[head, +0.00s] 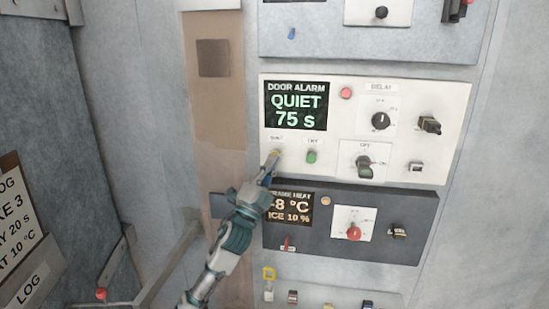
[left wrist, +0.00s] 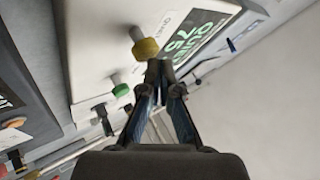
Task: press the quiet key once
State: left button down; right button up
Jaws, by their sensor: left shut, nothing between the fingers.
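The door alarm panel (head: 342,90) is white, and its display (head: 296,106) reads "QUIET 75 s". A yellow key (head: 277,153) sits below the display under a small blurred label; it shows large in the left wrist view (left wrist: 146,48), on a metal stem. My left gripper (head: 270,166) is shut and empty, its tips at the yellow key in the head view. In the left wrist view the shut fingertips (left wrist: 160,70) are just below and right of the key; I cannot tell whether they touch it. My right gripper is not in view.
A green button (head: 312,156) is right of the yellow key. A red lamp (head: 346,92), a delay knob (head: 381,120) and a lower knob (head: 365,166) share the panel. A dark heat panel (head: 330,240) is below. A log board (head: 20,235) stands at left.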

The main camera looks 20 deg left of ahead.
pick_arm(q)
jog(key=shift+s, duration=0.5)
jog(key=s, duration=0.5)
jog(key=shift+d+p, duration=0.2)
jog(key=shift+p, duration=0.1)
dwell(0.4)
